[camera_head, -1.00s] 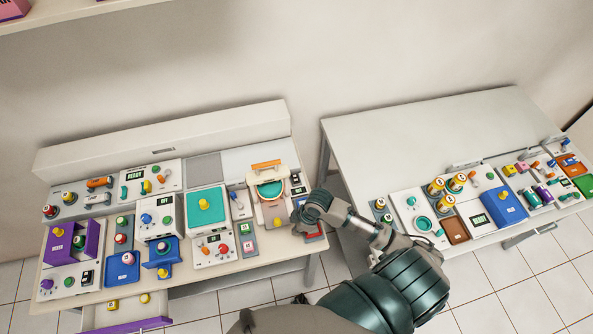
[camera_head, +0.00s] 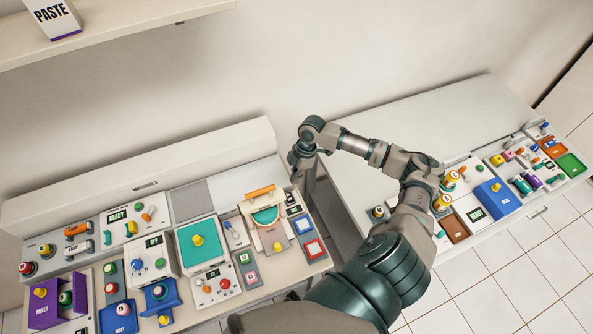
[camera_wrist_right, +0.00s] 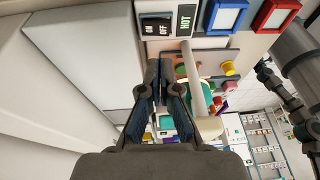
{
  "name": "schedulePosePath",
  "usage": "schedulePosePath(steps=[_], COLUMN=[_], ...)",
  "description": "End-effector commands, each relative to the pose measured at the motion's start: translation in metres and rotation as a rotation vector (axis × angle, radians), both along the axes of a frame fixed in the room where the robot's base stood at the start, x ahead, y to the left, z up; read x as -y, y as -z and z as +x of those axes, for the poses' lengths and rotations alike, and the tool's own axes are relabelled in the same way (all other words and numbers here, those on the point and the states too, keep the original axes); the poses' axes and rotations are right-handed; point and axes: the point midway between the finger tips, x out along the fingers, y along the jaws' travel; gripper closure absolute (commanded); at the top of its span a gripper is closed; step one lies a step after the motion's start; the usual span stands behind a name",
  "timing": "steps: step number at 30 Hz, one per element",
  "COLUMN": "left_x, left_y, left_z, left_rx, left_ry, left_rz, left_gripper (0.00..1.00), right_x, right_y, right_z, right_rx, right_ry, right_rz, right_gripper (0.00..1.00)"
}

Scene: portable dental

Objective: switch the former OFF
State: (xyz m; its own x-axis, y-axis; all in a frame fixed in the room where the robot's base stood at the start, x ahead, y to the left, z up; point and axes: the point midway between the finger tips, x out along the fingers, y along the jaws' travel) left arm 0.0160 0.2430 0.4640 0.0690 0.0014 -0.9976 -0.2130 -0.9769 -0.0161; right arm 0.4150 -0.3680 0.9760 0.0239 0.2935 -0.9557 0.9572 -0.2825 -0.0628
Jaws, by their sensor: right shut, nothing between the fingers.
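The former (camera_head: 252,222) is the cream unit with an orange handle and teal plate, on the right part of the left bench in the head view. Its small black ON/OFF switch (camera_head: 290,197) is at its right back corner. In the right wrist view the switch (camera_wrist_right: 157,27) shows beside a HOT display (camera_wrist_right: 185,20). My right gripper (camera_head: 295,178) points down by the bench's back right corner, close to the switch. In the wrist view its fingers (camera_wrist_right: 160,92) are shut and empty, with a gap visible between them and the switch. My left gripper is out of view.
Blue-framed (camera_head: 299,224) and red-framed (camera_head: 314,248) pads lie right of the former. A teal-topped unit (camera_head: 198,242) stands to its left. A raised back ledge (camera_head: 150,170) runs behind the devices. The right bench (camera_head: 440,120) has bare space at its back left.

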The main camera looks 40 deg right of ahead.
Motion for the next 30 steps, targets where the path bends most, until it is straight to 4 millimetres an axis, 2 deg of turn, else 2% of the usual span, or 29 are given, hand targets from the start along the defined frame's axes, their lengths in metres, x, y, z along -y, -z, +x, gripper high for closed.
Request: schedulePosePath(steps=[5, 12, 18, 24, 30], left_x=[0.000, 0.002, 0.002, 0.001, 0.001], left_y=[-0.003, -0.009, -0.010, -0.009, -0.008], left_z=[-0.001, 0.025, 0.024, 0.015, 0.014], left_rx=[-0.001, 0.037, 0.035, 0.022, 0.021], left_ry=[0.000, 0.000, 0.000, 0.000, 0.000], left_rz=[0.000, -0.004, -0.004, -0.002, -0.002], left_gripper=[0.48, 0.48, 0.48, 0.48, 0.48], right_x=[-0.012, -0.016, -0.016, -0.016, -0.017], right_y=[0.038, 0.075, 0.087, 0.088, 0.089], right_z=[0.001, -0.005, -0.006, -0.006, -0.003], right_rx=[-0.002, -0.003, 0.000, 0.000, 0.007], right_ry=[0.000, 0.001, 0.000, 0.000, 0.000], right_rz=[0.003, 0.002, 0.000, 0.000, -0.002], right_gripper=[1.00, 1.00, 1.00, 1.00, 1.00])
